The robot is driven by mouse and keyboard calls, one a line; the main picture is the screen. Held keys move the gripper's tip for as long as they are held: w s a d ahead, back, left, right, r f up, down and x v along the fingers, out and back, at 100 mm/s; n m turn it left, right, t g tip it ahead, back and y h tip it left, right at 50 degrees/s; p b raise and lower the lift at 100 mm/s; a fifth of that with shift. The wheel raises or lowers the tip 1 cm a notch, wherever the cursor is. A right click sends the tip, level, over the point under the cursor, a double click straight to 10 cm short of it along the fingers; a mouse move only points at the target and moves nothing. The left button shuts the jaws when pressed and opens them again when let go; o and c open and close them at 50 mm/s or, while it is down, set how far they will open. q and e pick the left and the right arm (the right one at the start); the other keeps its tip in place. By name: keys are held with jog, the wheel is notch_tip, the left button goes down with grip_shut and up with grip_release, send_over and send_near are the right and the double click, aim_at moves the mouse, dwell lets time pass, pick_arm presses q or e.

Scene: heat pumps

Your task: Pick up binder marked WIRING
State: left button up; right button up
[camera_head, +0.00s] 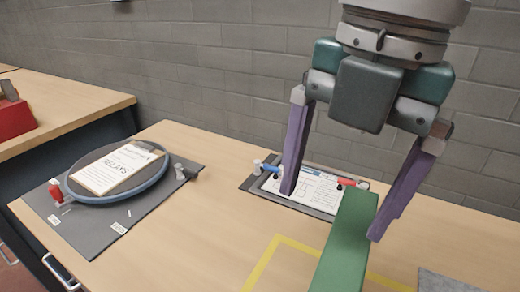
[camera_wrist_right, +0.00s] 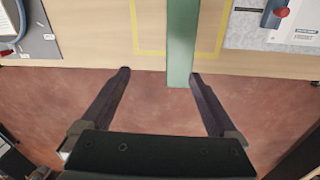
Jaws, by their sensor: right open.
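A green binder-like object (camera_head: 345,245), narrow and long, stands on the wooden table at the front centre of the head view. No WIRING marking is readable on the faces I see. It also shows in the right wrist view (camera_wrist_right: 182,40), nearer the right-hand finger than the left-hand one. My right gripper (camera_head: 332,216) is open, its two purple fingers pointing down and spread wide around the far end of the green object. In the right wrist view the open fingers (camera_wrist_right: 160,73) hold nothing. My left gripper is not in view.
A yellow outline (camera_head: 262,264) marks the table around the green object. Behind it lies a board with a printed sheet (camera_head: 318,190) and red and blue fittings. A round blue-rimmed tray (camera_head: 150,187) with a clipboard sits on a grey mat at left. A block wall (camera_head: 220,60) stands behind.

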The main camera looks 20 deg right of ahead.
jog(key=n+h+b, duration=0.1)
jog(key=b, duration=0.3)
send_over(353, 235)
notch_tip(353, 235, down, 4)
jog(key=shift+w+a+r+g, duration=0.1)
jog(key=shift+a+g, duration=0.05)
jog(key=shift+g, duration=0.15)
jog(key=shift+f+b, duration=0.2)
jog(key=shift+b, duration=0.1)
notch_tip(353, 235, down, 4)
jog(key=shift+r, duration=0.1)
notch_tip(353, 235, down, 5)
jog(key=shift+a+f+b, duration=0.15)
jog(key=shift+f+b, duration=0.05)
jog(key=shift+b, duration=0.3)
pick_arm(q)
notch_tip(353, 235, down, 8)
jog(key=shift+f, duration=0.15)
pick_arm(e)
jog(key=c, duration=1.1)
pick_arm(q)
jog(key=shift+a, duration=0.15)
pick_arm(e)
grip_shut()
